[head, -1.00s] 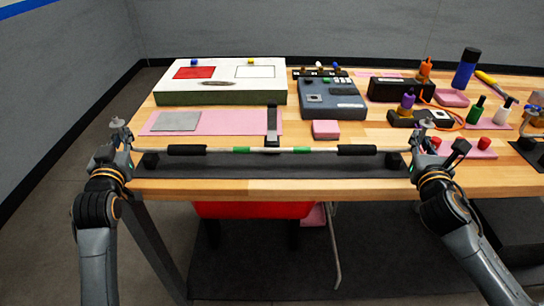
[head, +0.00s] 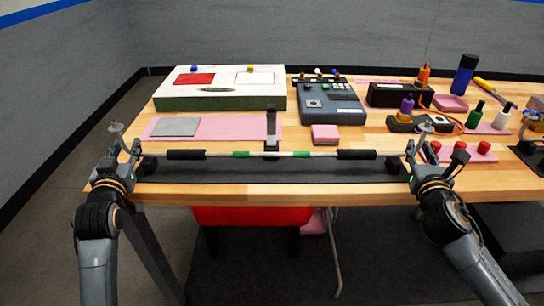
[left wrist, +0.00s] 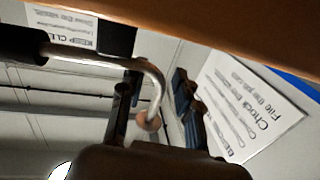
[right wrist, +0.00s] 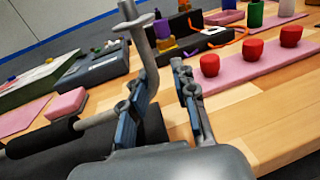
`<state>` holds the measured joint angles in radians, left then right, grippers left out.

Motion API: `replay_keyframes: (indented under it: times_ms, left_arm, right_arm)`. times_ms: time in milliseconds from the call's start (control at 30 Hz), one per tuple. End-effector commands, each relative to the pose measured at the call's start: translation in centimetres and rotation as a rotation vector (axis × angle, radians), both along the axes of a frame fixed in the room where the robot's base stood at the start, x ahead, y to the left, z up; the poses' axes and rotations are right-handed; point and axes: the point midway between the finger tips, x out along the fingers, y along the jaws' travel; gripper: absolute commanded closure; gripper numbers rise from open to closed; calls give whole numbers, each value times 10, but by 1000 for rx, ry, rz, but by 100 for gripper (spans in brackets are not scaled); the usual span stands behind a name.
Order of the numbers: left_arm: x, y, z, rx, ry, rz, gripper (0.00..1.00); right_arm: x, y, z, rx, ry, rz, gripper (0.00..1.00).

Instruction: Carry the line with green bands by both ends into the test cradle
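The line (head: 222,155) is a thin grey tube with green bands (head: 301,155), black sleeves (head: 186,155) and upturned ends. It lies level over a long dark base (head: 270,172) with a black block (head: 148,166) near each end, which looks like the cradle. It appears to rest there; exact contact is unclear. My left gripper (head: 122,160) is at the left end; in the left wrist view its fingers stand apart with the bent end (left wrist: 153,95) between them. My right gripper (head: 432,160) is at the right end, its fingers (right wrist: 165,95) apart beside the bent tube (right wrist: 140,45).
A black upright (head: 271,125) stands behind the line's middle. Behind are a white box (head: 220,100), a blue-grey device (head: 331,101), a pink mat (head: 235,127) and a pink block (head: 325,134). Red caps (head: 483,147) stand close to my right gripper. A red bin (head: 250,215) is below the table.

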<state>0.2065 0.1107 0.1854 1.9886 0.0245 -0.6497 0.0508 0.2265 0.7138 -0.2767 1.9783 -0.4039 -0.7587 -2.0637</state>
Motion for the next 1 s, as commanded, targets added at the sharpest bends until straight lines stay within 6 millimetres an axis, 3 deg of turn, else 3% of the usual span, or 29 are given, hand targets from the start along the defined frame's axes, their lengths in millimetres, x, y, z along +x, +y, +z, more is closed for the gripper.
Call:
replay_keyframes:
  times_ms: [33, 233, 700, 867, 1000]
  left_arm:
    - [0, 0, 0, 0, -2, 1, 67]
    - [-11, -1, 1, 2, -4, 2, 67]
    - [-75, -15, 1, -1, -2, -2, 67]
    - [-82, -16, 1, 0, -3, -2, 67]
    - [-82, -16, 1, 0, -3, -2, 67]
  right_arm:
    - [0, 3, -11, 3, 22, 4, 68]
    - [0, 2, -11, 4, 23, 4, 68]
    - [0, 2, -11, 2, 22, 4, 68]
    - [-4, 3, -11, 1, 22, 4, 68]
    - [-21, 7, -10, 2, 21, 7, 68]
